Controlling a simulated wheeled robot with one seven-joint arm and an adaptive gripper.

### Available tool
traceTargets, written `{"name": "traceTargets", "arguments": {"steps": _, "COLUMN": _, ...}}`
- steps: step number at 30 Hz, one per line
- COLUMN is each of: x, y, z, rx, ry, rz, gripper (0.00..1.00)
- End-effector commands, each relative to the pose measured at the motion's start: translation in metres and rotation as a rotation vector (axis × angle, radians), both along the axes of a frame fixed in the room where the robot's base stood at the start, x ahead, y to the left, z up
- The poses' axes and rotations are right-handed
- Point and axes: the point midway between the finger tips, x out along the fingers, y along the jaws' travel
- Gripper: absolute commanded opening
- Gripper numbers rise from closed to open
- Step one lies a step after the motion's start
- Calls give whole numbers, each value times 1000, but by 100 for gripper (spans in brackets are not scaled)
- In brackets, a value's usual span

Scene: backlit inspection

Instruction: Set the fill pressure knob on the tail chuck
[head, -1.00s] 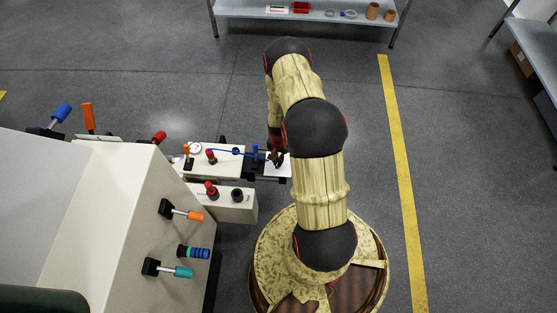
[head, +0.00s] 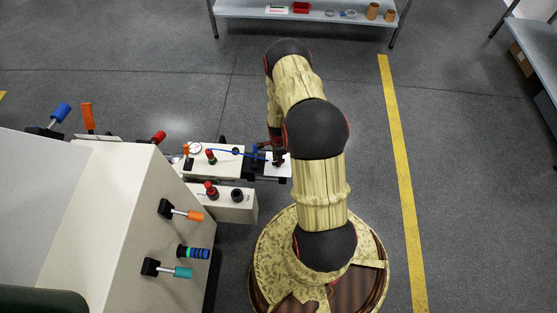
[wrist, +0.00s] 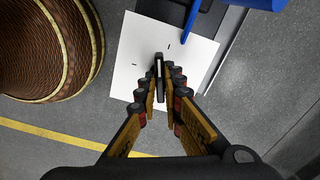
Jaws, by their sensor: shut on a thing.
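The knob (wrist: 158,63) is a narrow black bar with a pale line along its top. In the wrist view it stands on a white plate (wrist: 130,65) with several short black tick marks. My gripper (wrist: 161,80) is shut on the knob, with a finger on each side. The pale line points roughly to the top of the wrist view. In the head view my gripper (head: 277,156) is at the right end of the bench unit, over the white plate (head: 284,171); the knob is too small and covered there to make out.
A blue bar (wrist: 191,14) lies near the plate's top edge. In the head view, a red-topped knob (head: 210,154) and a gauge (head: 195,148) sit left of my gripper. A large pale cabinet (head: 120,215) with levers stands at left.

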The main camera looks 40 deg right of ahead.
Motion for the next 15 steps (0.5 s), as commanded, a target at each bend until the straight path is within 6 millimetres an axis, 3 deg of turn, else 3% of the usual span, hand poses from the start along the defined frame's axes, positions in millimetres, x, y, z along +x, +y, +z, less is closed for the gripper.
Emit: {"name": "traceTargets", "arguments": {"steps": 15, "x": 0, "y": 0, "z": 0, "rx": 0, "ry": 0, "rz": -320, "gripper": 0}}
